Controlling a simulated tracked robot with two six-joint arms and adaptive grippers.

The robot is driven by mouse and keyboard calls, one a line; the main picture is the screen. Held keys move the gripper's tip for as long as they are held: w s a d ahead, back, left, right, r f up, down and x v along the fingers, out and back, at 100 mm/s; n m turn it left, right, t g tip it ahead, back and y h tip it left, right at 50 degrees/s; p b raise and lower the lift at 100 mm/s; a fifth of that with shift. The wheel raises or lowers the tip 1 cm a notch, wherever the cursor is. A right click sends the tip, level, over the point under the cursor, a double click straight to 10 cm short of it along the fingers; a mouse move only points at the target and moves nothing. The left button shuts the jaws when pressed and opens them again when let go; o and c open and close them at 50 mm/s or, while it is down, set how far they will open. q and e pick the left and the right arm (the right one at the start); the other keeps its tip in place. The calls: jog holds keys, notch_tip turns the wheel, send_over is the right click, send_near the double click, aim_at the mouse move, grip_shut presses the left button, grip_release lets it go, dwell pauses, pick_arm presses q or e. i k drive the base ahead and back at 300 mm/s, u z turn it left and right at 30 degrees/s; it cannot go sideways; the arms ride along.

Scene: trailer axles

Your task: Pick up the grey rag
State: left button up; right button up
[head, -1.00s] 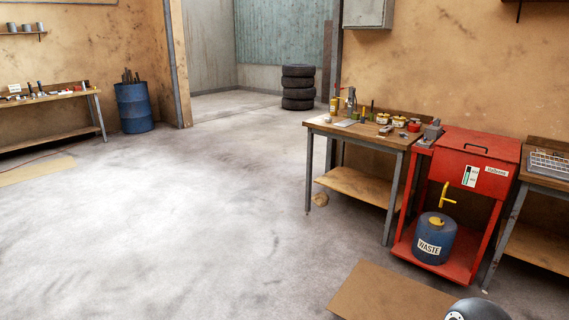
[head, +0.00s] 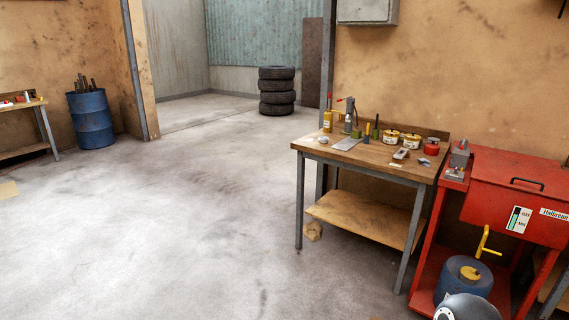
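I cannot make out the grey rag for certain. On the wooden workbench (head: 375,158) in the head view lie a small grey lump (head: 323,140) near the left front corner, a flat grey sheet (head: 347,143) beside it, and a small blue-grey item (head: 424,162) at the right end. They are too small to tell whether one is a rag. Neither of my grippers is in view.
Bottles, tins and a red tub (head: 432,149) crowd the bench's back and right. A crumpled tan thing (head: 313,231) lies by its lower shelf. A red parts washer (head: 513,192) stands close on the right. The floor (head: 190,240) in front and left is clear.

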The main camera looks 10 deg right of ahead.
aim_at(424, 162)
jog(key=u, duration=0.05)
jog(key=i, duration=3.45)
jog(key=z, duration=2.75)
jog(key=k, duration=0.55)
jog(key=z, duration=0.4)
jog(key=i, duration=1.6)
jog(key=u, duration=0.25)
